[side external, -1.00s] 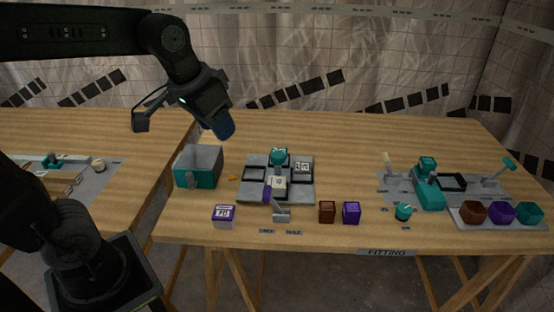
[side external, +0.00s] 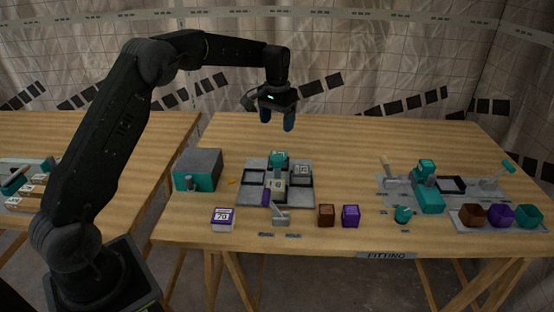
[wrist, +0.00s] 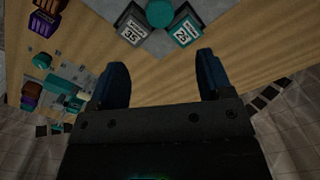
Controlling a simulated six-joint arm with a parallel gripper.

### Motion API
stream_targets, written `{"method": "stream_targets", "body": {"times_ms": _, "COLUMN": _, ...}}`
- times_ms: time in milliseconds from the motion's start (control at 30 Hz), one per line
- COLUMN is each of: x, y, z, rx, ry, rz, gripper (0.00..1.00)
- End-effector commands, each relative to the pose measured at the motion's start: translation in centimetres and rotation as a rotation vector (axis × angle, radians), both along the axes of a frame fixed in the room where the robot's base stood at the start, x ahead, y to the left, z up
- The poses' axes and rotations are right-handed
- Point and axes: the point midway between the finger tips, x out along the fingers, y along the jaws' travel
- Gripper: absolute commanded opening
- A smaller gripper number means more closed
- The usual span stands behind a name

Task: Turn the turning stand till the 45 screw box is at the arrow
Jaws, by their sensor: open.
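The grey turning stand (side external: 250,201) sits on the front table with a teal knob (side external: 279,155) and labelled boxes around it. The knob also shows in the wrist view (wrist: 160,12). There, a grey box reading 35 (wrist: 131,33) and a teal-edged box that seems to read 25 (wrist: 184,32) lie beside the knob. My gripper (side external: 277,119) is open and empty, pointing down above and behind the knob. Its two blue fingers also show in the wrist view (wrist: 162,70).
A teal-fronted bin (side external: 198,170) stands left of the stand. A white-and-purple box reading 70 (side external: 222,218), a brown block (side external: 326,215) and a purple block (side external: 351,215) stand in front. A teal fixture (side external: 428,195) is at the right. The table behind is clear.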

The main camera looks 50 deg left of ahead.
Motion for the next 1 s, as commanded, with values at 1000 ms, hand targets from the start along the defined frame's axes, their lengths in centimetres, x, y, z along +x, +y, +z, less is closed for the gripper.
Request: {"method": "stream_targets", "body": {"times_ms": 1000, "x": 0.0, "y": -0.1, "z": -13.5, "rx": 0.0, "ry": -0.001, "rz": 0.0, "gripper": 0.73}}
